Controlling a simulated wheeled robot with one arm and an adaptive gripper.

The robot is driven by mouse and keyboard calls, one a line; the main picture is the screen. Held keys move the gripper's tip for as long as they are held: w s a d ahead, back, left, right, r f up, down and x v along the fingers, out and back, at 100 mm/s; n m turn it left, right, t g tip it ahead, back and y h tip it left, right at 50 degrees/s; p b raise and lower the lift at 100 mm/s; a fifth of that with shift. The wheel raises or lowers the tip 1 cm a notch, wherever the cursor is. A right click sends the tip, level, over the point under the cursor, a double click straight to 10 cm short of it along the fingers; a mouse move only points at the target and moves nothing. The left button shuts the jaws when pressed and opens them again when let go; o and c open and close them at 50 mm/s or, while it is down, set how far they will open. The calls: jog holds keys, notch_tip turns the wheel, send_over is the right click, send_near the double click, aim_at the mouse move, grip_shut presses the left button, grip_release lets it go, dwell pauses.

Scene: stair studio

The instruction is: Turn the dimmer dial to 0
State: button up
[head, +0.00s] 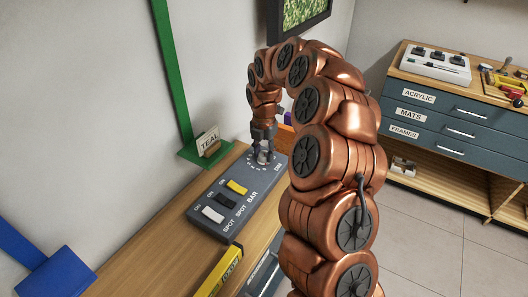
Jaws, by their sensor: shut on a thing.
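A dark grey control panel (226,214) lies on the wooden bench against the wall. The dimmer dial (264,157) is a pale knob at the panel's far right end, beside the printed word DIM and a ring of small scale marks. My gripper (264,149) points down from above and is shut on the dial. The gripper hides much of the dial, and I cannot read which mark it points to.
A blue stand (62,272) is at lower left. A yellow level (222,272) lies at the bench's front edge. Drawers marked ACRYLIC, MATS and FRAMES (450,118) stand at right, with clear floor before them.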

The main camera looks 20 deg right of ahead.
aim_at(264, 153)
jog(key=o, duration=1.1)
jog(key=shift+o, duration=0.2)
notch_tip(264, 153, up, 12)
